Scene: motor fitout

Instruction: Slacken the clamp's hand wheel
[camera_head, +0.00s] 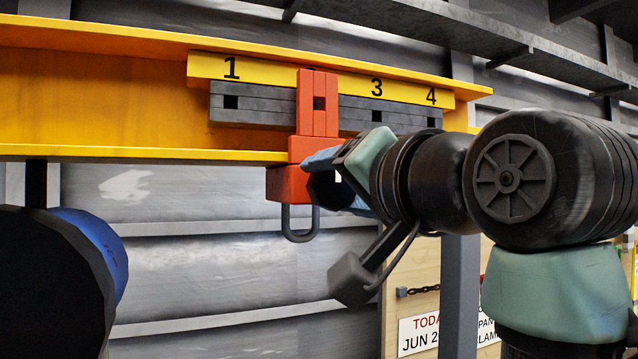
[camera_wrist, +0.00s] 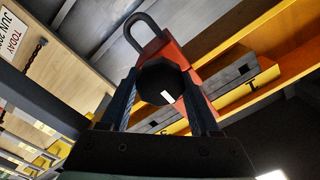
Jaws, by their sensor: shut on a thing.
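The red-orange clamp (camera_head: 318,110) sits on the yellow beam between the marks 1 and 3, over the dark slotted rail. Its lower block and a grey shackle loop hang below the beam's lower flange. In the wrist view the clamp (camera_wrist: 165,47) is behind its dark, many-sided hand wheel (camera_wrist: 158,78), which bears a small white mark. My gripper (camera_wrist: 160,88) is shut on the hand wheel, one blue finger on each side. In the head view my gripper (camera_head: 325,172) reaches the clamp from the right; the fingers and wrist mostly hide the wheel.
The yellow beam (camera_head: 120,100) runs across the upper view, with the number strip (camera_head: 275,72) and slotted rail (camera_head: 255,103) on it. A grey post (camera_head: 459,290) and a board with a sign (camera_head: 418,333) stand below right. A dark and blue round shape (camera_head: 95,250) is at lower left.

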